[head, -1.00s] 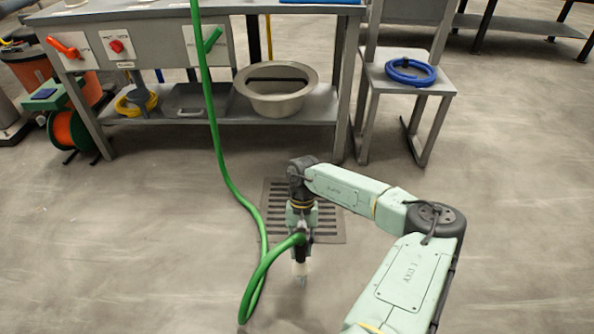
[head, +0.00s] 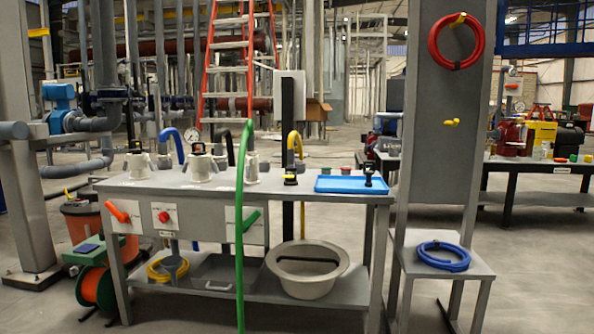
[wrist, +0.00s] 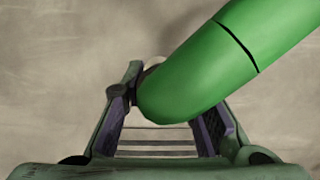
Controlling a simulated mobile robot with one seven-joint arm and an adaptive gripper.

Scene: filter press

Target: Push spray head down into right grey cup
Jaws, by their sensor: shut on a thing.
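The spray head's green hose (wrist: 240,45) fills the upper right of the wrist view; its rounded near end lies between the fingers. My gripper (wrist: 165,105) is shut on the spray head, which is mostly hidden under the hose. A pale bit of it (wrist: 152,66) shows behind the hose's end. In the head view the green hose (head: 240,230) hangs upright in front of the workbench, and my gripper is out of view there. I cannot make out the right grey cup for certain in either view.
The steel workbench (head: 155,185) carries several pale fittings, a blue tray (head: 350,184) and a black-and-yellow fitting (head: 290,176). A wide basin (head: 305,289) stands on its lower shelf. To the right, a grey stand holds a blue hose coil (head: 443,258). Bare floor lies below my gripper.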

